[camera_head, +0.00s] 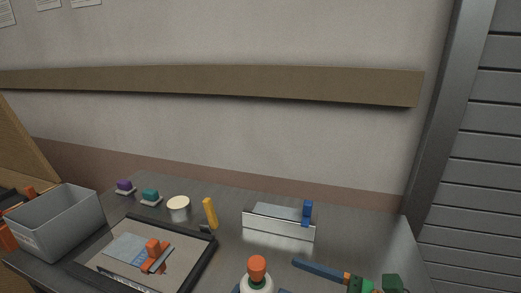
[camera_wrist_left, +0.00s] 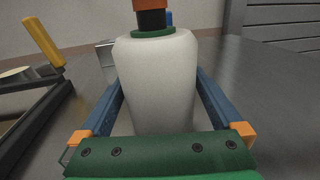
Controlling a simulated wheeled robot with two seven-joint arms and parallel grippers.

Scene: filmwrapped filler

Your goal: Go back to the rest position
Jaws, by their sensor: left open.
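A white bottle (camera_head: 257,283) with an orange cap stands at the bottom middle of the head view. It fills the middle of the left wrist view (camera_wrist_left: 156,75), upright, with a dark neck and green collar. My left gripper (camera_wrist_left: 158,82) is open, with one blue finger on each side of the bottle; whether they touch it I cannot tell. In the head view only bits of these fingers show beside the bottle. My right gripper (camera_head: 318,269) shows partly at the bottom right: a blue finger, an orange joint and green parts. Its jaw opening is unclear.
A grey bin (camera_head: 58,222) stands at the left. A black-rimmed tray (camera_head: 196,262) holds a blue-grey sheet and orange pieces. A yellow-handled tool (camera_head: 210,212), a round pale container (camera_head: 178,208) and a metal holder (camera_head: 278,226) with a blue piece stand behind.

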